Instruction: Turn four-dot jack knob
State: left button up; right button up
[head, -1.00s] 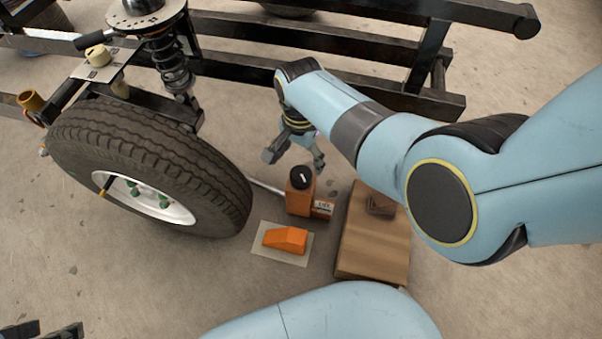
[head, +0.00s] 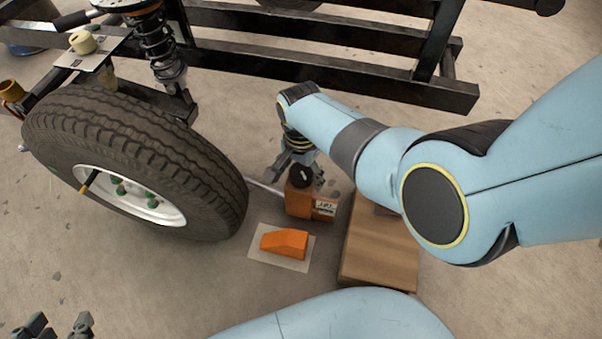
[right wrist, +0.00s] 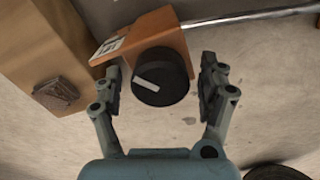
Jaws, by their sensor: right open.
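The orange jack (head: 299,201) stands on the floor right of the wheel, with a white label on its side. Its black round knob (right wrist: 160,76) with a white pointer line is on top; it also shows in the head view (head: 302,176). No dots can be made out. My right gripper (right wrist: 162,77) is open, with one finger on each side of the knob and a visible gap on both sides. In the head view my right gripper (head: 297,176) partly covers the knob. My left gripper (head: 57,322) shows at the lower left edge, empty with its fingers apart.
An orange wedge (head: 285,243) lies on a pale mat (head: 262,257) in front of the jack. A brown wooden block (head: 380,255) is at its right. The tyre (head: 150,140) and black frame rails (head: 340,70) bound the space. A metal rod (right wrist: 250,17) extends from the jack.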

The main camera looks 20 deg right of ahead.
dwell(0.3)
jog(key=shift+f, duration=0.1)
jog(key=c, duration=1.2)
